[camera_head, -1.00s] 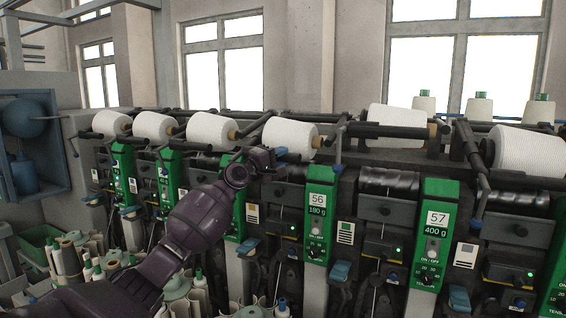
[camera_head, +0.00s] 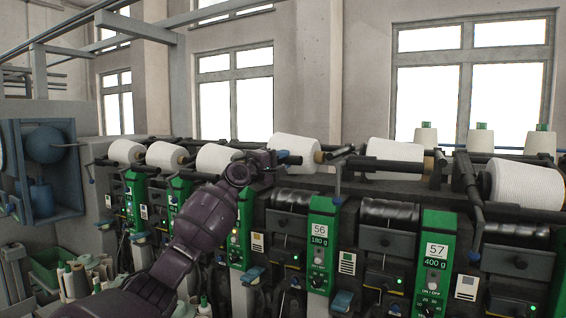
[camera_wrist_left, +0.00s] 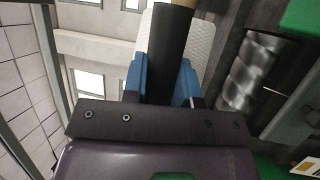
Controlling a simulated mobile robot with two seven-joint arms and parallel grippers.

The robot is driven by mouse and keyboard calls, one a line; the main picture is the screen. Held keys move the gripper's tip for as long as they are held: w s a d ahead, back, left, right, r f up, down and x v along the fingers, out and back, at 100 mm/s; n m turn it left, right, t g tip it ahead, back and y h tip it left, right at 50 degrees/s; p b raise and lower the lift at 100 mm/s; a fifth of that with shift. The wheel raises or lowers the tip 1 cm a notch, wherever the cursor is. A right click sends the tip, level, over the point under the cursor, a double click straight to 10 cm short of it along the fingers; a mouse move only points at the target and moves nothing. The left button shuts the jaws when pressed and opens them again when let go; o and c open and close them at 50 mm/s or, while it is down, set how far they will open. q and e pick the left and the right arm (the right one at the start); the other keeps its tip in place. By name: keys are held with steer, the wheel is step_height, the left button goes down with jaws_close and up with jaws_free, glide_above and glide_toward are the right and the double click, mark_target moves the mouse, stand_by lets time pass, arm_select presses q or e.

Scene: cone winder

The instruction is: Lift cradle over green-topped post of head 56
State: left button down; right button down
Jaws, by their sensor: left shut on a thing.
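The green-faced post of head 56 (camera_head: 319,240) stands right of my left gripper, with a "180 g" label below its number. My left gripper (camera_head: 284,157) is at the front of the cone row, left of and above that post. In the left wrist view, its blue fingers (camera_wrist_left: 163,85) are shut on the dark cradle bar (camera_wrist_left: 170,50). The white cone (camera_head: 296,149) on this cradle sits right behind the gripper and a little higher than the cones to its left. The cone also shows behind the bar in the left wrist view (camera_wrist_left: 203,40). My right gripper is not in view.
Post 57 (camera_head: 435,255) stands to the right, below another white cone (camera_head: 394,151). More cones and cradles line the row on both sides. A dark grooved drum (camera_head: 292,200) lies below the gripper. Spare cones (camera_head: 480,138) stand behind the row.

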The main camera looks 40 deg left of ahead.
arm_select(q)
steer(key=shift+f, duration=0.15)
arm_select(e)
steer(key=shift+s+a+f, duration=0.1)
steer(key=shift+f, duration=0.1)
arm_select(q)
steer(key=c, duration=1.2)
jaws_free()
steer(key=o, duration=0.3)
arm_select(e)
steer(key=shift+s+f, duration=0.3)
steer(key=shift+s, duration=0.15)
arm_select(q)
steer(key=shift+s, duration=0.1)
steer(key=shift+s+f, duration=0.2)
steer(key=shift+s, duration=0.3)
steer(key=b+v, duration=0.1)
steer(key=v, duration=0.8)
steer(key=shift+s+b, duration=0.35)
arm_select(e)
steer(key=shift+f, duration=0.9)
